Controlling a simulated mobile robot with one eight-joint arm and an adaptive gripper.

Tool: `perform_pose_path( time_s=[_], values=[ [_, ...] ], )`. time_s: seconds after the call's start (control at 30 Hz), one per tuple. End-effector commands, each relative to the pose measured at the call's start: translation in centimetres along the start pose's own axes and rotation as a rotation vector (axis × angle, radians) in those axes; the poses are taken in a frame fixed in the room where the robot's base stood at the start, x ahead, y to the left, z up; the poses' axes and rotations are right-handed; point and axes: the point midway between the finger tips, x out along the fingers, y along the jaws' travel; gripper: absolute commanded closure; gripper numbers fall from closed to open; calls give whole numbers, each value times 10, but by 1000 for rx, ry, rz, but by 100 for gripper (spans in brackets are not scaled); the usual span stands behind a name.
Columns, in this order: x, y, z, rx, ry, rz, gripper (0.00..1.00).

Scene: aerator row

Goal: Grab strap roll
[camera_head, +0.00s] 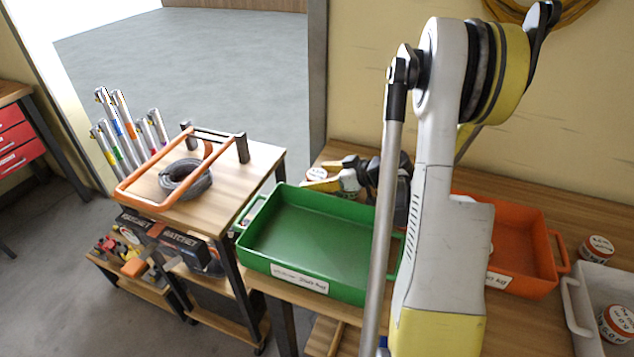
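A small round white roll with red markings (316,174), which may be the strap roll, is on the wooden bench behind the green tray. My gripper (325,178), with yellow and dark fingers, is low at its right side, pointing left. The fingertips are close to the roll; I cannot tell whether they touch it or how far they are open. My arm hides part of the gripper. Similar red and white rolls are on the bench at the right (597,248) and in a grey bin (617,322).
An empty green tray (310,235) is on the bench in front of my gripper. An orange tray (525,255) is behind my arm, and the grey bin (577,310) is at the right. A cart (245,165) at the left carries a dark coil (186,180) and an orange-handled frame.

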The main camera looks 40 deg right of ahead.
Motion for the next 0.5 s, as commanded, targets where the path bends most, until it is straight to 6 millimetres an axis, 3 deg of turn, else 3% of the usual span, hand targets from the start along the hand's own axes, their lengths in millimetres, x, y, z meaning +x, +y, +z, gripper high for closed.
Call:
perform_pose_path(
  time_s=[0.03, 0.17, 0.2, 0.5],
  values=[
    [0, 0, 0, 0, 0, 0, 38],
    [0, 0, 0, 0, 0, 0, 78],
    [0, 0, 0, 0, 0, 0, 81],
    [-2, 0, -2, 0, 0, 0, 81]
  ],
)
